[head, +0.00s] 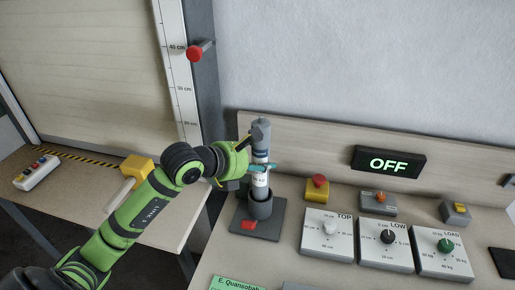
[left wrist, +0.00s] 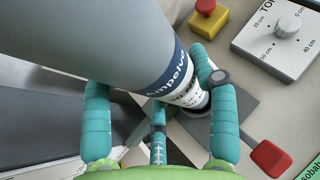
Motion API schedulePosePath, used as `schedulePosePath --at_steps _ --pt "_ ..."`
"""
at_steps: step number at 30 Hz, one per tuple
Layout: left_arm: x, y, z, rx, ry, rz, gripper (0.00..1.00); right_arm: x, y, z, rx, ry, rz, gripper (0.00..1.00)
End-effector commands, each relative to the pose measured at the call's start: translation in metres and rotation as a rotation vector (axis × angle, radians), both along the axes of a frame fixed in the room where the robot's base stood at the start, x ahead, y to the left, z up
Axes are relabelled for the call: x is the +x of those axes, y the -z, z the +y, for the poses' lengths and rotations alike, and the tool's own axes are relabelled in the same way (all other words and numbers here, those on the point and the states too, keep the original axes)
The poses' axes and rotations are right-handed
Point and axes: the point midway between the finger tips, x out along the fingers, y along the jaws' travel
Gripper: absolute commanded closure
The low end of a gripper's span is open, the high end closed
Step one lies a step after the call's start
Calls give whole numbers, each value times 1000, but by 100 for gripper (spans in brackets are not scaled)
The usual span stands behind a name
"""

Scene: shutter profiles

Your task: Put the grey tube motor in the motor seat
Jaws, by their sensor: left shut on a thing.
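The grey tube motor (head: 260,133) stands upright in the head view, with a blue band and a white label on its lower part. It fills the upper left of the left wrist view (left wrist: 110,40). My left gripper (head: 262,168) is shut on it, its teal fingers around the lower part (left wrist: 160,105). The motor seat (head: 261,206) is a dark round cup on a grey base plate with a red lever (head: 249,225). The motor's lower end is at the cup's mouth; I cannot tell how deep it sits. My right gripper is not in view.
An OFF display (head: 389,162) stands on the back board. A yellow box with a red button (head: 317,190) and dial boxes TOP (head: 328,236), LOW (head: 385,246) and LOAD (head: 443,254) stand right of the seat. A post with a red knob (head: 195,53) rises behind left.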

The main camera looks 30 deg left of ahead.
Motion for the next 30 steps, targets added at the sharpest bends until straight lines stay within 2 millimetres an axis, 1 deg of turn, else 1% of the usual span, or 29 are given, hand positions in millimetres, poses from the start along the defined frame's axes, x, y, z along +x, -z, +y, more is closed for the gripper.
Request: schedulePosePath --at_steps 1,10,11,12,21,25,28,30 --pt "1 -5 0 -3 0 -15 100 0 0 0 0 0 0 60" --pt "1 -2 0 -2 1 -15 100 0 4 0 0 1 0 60" --pt "0 2 0 1 0 -1 29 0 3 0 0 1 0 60" --pt "0 2 0 0 0 -1 17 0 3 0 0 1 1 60" --pt "0 1 0 0 0 -1 17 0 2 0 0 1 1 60" --pt "0 -2 0 1 0 -1 17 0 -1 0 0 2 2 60" --pt "-11 -5 4 2 0 -3 17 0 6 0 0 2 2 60" --pt "-22 -10 8 3 1 -2 17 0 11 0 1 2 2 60"
